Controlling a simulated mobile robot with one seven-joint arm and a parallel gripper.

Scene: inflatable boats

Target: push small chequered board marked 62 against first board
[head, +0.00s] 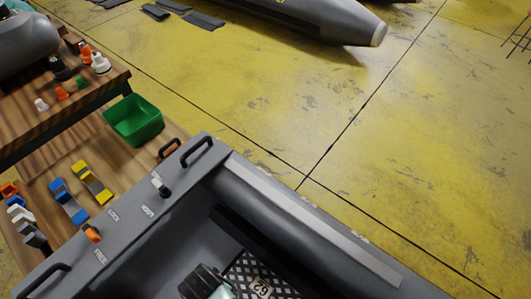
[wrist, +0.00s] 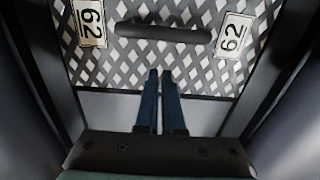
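A chequered board (wrist: 195,62) with white diamonds fills the upper wrist view. It bears a plate marked 62 on the left (wrist: 91,22) and another on the right (wrist: 232,35). A dark bar handle (wrist: 163,32) lies between the plates. In the head view, part of the board (head: 250,270) shows inside the grey boat, partly cut off by the frame. My gripper (wrist: 160,72) has its two dark fingers close together with nothing between them. The fingertips overlap the board's near edge in the picture; I cannot tell whether they touch. I cannot tell a separate first board apart.
Grey boat walls (head: 290,210) stand close around the board. The transom (head: 150,195) has black handles. A wooden bench (head: 60,110) with small fittings and a green bin (head: 134,120) stand at the left. Another grey boat (head: 310,18) lies behind. The yellow floor is open at right.

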